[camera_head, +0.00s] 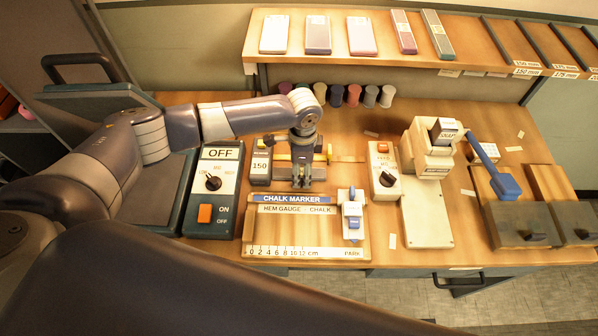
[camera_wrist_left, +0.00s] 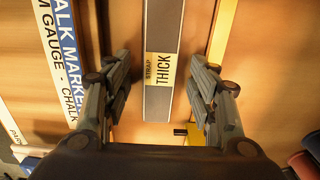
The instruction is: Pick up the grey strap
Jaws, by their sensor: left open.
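The grey strap (camera_wrist_left: 164,30) shows in the left wrist view as a long flat grey bar with paler edges. It carries a yellow label (camera_wrist_left: 162,66) reading STRAP THICK. My left gripper (camera_wrist_left: 161,85) is open, with one finger on each side of the strap and a visible gap on both sides. In the head view my left gripper (camera_head: 301,180) points down over the table behind the chalk marker board and covers most of the strap. I cannot tell the gripper's exact height above it. My right gripper is not in view.
A yellow bar (camera_wrist_left: 222,35) runs beside the strap. The chalk marker board (camera_head: 300,224) lies in front, a black block marked 150 (camera_head: 261,166) to the left, a white dial box (camera_head: 384,172) to the right. Thread spools (camera_head: 353,95) stand behind, below a shelf (camera_head: 460,50).

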